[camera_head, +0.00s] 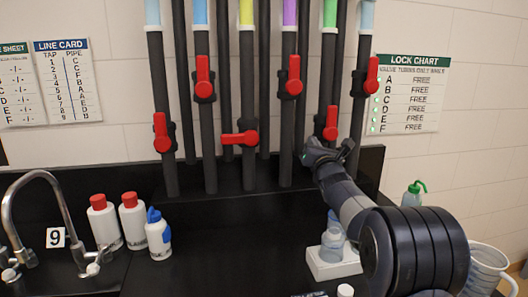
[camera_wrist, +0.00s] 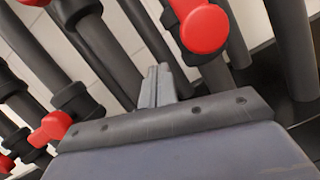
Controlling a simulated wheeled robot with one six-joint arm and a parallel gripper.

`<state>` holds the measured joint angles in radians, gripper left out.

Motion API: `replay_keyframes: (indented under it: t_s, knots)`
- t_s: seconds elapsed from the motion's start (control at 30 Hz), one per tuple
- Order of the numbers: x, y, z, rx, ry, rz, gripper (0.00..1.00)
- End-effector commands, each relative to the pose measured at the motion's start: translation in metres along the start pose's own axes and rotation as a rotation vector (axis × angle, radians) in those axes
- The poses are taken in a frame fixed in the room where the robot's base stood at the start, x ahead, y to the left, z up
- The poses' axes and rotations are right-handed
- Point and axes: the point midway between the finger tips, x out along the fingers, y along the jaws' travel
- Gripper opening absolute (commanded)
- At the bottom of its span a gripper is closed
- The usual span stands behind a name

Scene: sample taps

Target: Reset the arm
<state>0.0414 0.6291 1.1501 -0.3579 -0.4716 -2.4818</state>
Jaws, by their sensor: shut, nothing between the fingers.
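My gripper (camera_head: 320,152) is at the pipes on the right side of the rack, just below a red tap handle (camera_head: 331,124). In the wrist view my gripper's fingers (camera_wrist: 156,84) are together with nothing between them. A red handle (camera_wrist: 204,28) is close to the right of the fingertips there, apart from them as far as I can tell. My arm (camera_head: 350,205) reaches up and left from the lower right corner. Most red handles stand vertical. One red handle (camera_head: 240,138) on the yellow-topped pipe lies horizontal.
A sink faucet (camera_head: 22,200) and white bottles with red caps (camera_head: 103,222) stand at the left. A blue-nozzled bottle (camera_head: 158,236) is beside them. A white tray (camera_head: 325,270) and a grey jug (camera_head: 488,268) are near my arm.

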Motion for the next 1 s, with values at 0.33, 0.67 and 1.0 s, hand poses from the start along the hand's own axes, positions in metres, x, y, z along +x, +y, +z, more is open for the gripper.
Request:
replay_keyframes:
  t_s: [0.33,0.67,1.0]
  knots:
    - [-0.001,-0.006,-0.005,-0.160,0.002,0.039,0.00]
    - [-0.002,-0.009,-0.010,-0.214,0.001,0.054,0.00]
    - [-0.002,-0.010,-0.012,-0.217,0.001,0.055,0.00]
